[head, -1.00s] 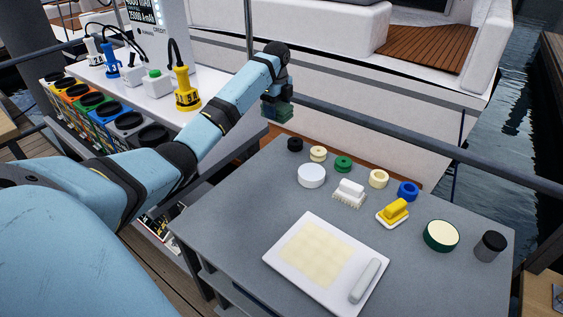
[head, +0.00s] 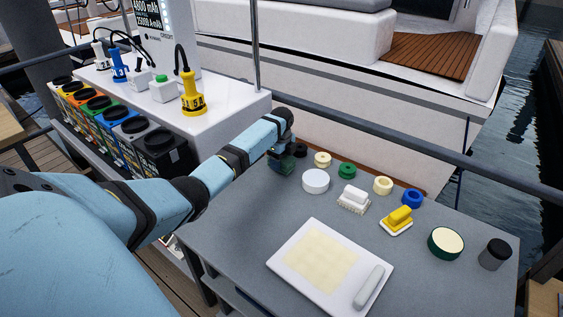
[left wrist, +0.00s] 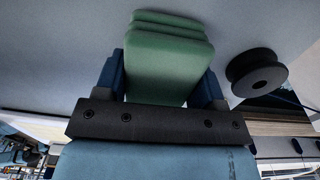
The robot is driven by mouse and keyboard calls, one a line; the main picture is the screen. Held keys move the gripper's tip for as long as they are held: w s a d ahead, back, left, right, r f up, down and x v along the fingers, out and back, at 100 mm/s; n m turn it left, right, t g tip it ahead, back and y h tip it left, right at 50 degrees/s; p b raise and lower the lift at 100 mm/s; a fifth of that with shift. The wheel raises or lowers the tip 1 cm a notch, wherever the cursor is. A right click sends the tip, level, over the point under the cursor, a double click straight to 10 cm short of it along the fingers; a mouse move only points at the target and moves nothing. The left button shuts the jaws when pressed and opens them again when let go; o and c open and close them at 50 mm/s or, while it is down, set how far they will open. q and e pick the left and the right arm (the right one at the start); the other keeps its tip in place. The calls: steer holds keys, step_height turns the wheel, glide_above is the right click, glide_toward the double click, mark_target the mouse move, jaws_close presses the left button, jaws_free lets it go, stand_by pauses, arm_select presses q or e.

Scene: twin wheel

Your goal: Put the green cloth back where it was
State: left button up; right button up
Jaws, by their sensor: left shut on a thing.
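My left gripper (head: 281,156) is at the far left corner of the grey table (head: 235,215), low over the top. It is shut on the green cloth (left wrist: 165,65), a folded stack of several layers between the blue fingers in the left wrist view. In the head view the cloth (head: 287,165) is a small dark green patch, partly hidden by the gripper. I cannot tell whether it touches the table. A black spool (head: 300,150) is just right of the gripper, and it also shows in the left wrist view (left wrist: 256,73). My right gripper is out of view.
A white round tub (head: 315,182) is close on the right. A white board (head: 290,270) lies in front. A rail (head: 400,150) runs behind the table. The left table area is bare.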

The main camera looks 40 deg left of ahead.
arm_select(q)
steer(key=shift+f, duration=0.35)
steer(key=shift+f, duration=0.15)
steer(key=o, duration=0.9)
steer(key=shift+c, duration=0.2)
step_height(320, 180, up, 12)
steer(key=shift+r, duration=0.2)
steer(key=shift+f, duration=0.1)
